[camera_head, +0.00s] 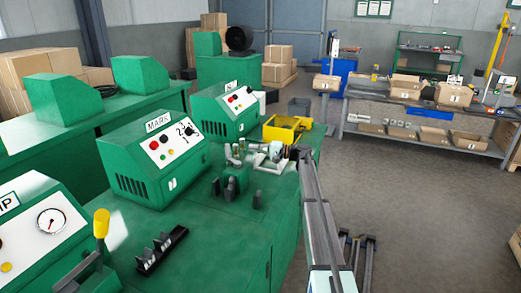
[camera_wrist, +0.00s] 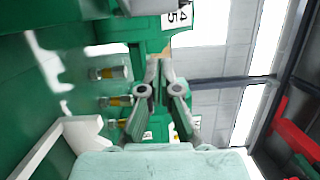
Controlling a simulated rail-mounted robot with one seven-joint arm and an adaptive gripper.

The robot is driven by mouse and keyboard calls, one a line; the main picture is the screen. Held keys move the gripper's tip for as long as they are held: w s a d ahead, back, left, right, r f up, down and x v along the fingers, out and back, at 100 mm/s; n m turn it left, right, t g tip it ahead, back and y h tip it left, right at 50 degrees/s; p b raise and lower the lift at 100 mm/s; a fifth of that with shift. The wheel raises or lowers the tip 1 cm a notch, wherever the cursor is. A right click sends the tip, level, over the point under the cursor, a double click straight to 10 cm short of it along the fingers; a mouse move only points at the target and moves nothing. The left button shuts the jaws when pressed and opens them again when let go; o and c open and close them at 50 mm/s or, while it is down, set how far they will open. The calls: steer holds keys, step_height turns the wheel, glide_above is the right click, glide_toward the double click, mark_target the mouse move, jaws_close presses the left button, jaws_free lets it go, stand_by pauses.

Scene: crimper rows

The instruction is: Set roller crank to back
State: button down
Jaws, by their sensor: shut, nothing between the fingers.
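My gripper (camera_head: 272,150) is at the far end of the green bench, low over the bench top; its fingers are together and empty. In the wrist view the fingertips (camera_wrist: 158,64) point towards a green housing with a "4 5" label. Small upright posts (camera_head: 236,152) with yellow bands stand beside the fingers; they also show in the wrist view (camera_wrist: 117,101). I cannot pick out the roller crank with certainty. A lever with a yellow grip (camera_head: 101,223) stands at the near left machine, well apart from my gripper.
The MARK machine (camera_head: 155,158) and another green machine (camera_head: 228,110) stand along the bench's left side. A yellow bin (camera_head: 284,130) is just behind my gripper. A black rack (camera_head: 162,250) lies near the front. A white bracket (camera_wrist: 62,143) shows low in the wrist view.

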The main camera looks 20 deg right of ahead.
steer(key=a+p, duration=0.1)
steer(key=a, duration=0.6)
steer(key=shift+w+a+r, duration=0.15)
steer(key=shift+a+r, duration=0.05)
steer(key=shift+a, duration=0.1)
steer(key=shift+d, duration=0.15)
